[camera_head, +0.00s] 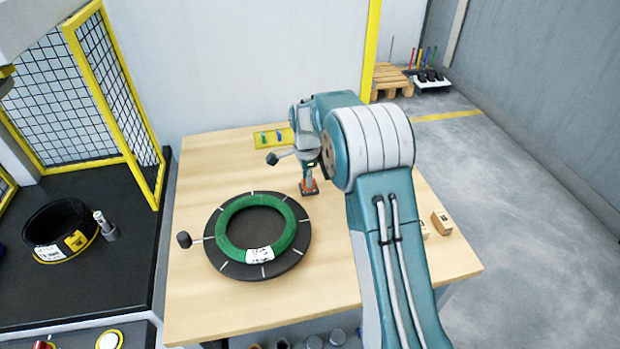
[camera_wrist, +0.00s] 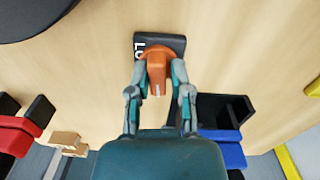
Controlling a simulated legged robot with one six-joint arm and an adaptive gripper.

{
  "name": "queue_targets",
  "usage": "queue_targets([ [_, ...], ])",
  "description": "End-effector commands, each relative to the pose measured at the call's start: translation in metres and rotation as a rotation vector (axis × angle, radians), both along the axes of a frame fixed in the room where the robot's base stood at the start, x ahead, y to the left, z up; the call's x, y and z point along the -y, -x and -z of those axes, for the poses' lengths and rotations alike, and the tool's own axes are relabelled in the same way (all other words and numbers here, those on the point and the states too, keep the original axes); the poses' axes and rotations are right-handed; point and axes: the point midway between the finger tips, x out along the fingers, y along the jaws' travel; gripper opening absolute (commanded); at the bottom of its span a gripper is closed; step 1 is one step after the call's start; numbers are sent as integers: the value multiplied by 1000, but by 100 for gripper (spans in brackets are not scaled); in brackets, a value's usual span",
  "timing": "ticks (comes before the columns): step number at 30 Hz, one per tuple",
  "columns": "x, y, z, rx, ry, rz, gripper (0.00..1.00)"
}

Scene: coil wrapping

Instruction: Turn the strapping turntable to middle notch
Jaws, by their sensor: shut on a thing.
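The strapping turntable (camera_head: 226,254) is a round black disc with white marks around its rim, on the wooden table. It also shows at the top left of the wrist view (camera_wrist: 28,16). A green coil (camera_head: 228,221) with a white label lies flat on it. A handle with a dark knob (camera_head: 183,239) sticks out at its left. My gripper (camera_wrist: 158,68) is shut on an orange piece (camera_wrist: 154,54) on a dark base (camera_wrist: 174,43) with a partly hidden label starting "LO". In the head view this is right of the disc, apart from it. Which notch is the middle one cannot be told.
The wooden table (camera_head: 205,310) is clear in front of the disc. A yellow tray (camera_head: 266,139) with small coloured pieces lies at the back. Small wooden blocks (camera_head: 442,223) lie at the right edge. A black bench (camera_head: 103,277) with a black coil (camera_head: 58,224) stands left.

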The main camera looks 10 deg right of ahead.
Motion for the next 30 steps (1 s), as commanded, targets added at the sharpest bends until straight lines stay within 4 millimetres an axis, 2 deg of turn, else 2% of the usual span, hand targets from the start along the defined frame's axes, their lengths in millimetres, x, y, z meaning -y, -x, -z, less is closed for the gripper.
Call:
queue_targets([
  [1,-7,-8,-5,33,-8,-4,0],
  [28,-6,-8,-7,37,-9,-5,0],
  [29,-6,-8,-8,37,-9,-5,45],
  [30,-6,-9,-8,38,-8,-4,56],
])
